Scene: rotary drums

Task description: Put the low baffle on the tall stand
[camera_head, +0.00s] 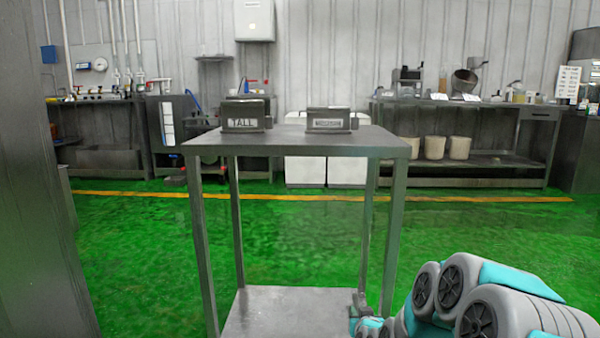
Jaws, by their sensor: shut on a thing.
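The tall stand (244,116), a dark grey metal block with a label reading TALL, is on the left of the table top. A similar grey stand (328,122) with a label too blurred to read is to its right. My gripper (358,304) shows only in part at the bottom, low by the table's front right leg and far below the stands. It is shut on a small grey part, mostly hidden, that I cannot identify. I cannot make out the low baffle for certain.
The grey metal table (290,141) has thin legs and a lower shelf (285,318). Its top is clear in front of the stands. A dark grey upright surface (40,200) fills the left edge. Green floor (480,230) is open to the right. Benches stand along the back wall.

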